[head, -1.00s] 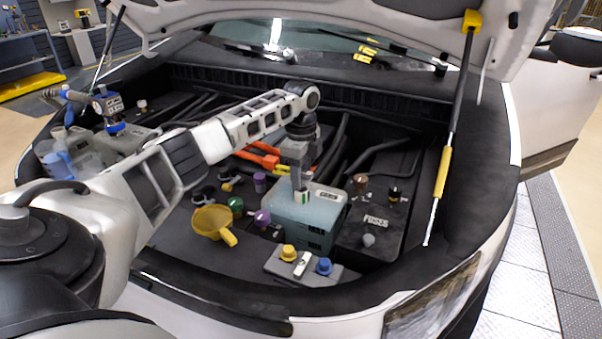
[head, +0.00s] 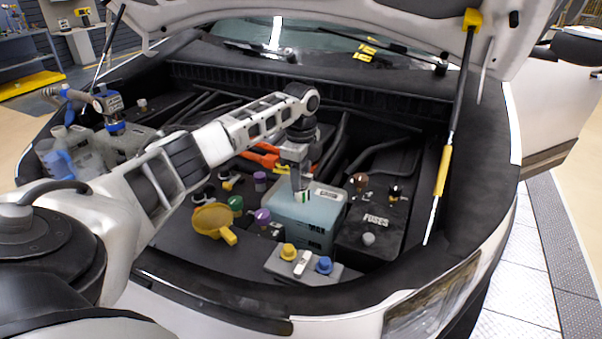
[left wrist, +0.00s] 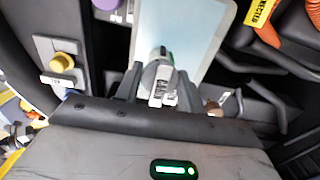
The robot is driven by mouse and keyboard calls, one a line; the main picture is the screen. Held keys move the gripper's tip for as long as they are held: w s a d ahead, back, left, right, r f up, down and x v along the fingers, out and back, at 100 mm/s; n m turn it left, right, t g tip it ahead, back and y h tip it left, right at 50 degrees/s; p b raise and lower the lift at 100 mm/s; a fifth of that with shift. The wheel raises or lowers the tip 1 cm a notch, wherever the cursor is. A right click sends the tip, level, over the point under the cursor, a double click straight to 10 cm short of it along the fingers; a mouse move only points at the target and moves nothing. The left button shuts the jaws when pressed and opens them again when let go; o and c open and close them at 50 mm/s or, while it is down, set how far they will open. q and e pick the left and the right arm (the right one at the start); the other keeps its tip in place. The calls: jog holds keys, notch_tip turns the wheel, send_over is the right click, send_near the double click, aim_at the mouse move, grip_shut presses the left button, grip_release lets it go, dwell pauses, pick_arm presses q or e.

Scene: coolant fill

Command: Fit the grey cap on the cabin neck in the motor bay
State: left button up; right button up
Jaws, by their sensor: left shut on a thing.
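My left gripper (head: 302,196) points down at the top of a pale blue-grey tank (head: 312,234). In the left wrist view the gripper (left wrist: 158,88) is shut on a small grey piece (left wrist: 160,76), which looks like the grey cap. The cap lies over the tank top (left wrist: 198,30). Any neck under it is hidden, so I cannot tell whether the cap is seated or just above. In the head view the fingers mostly cover the cap. My right gripper is out of view.
A yellow cap (head: 288,251) and a blue cap (head: 323,265) stand in front of the tank. A yellow funnel (head: 212,221) lies to its left. The black fuse box (head: 374,237) is right of the tank. Orange cables (head: 262,157) run behind. The hood strut (head: 443,172) stands at right.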

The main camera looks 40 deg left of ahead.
pick_arm(q)
jog(key=shift+f, duration=1)
jog(key=o, duration=1)
notch_tip(320, 180, up, 16)
jog(key=shift+b, duration=0.6)
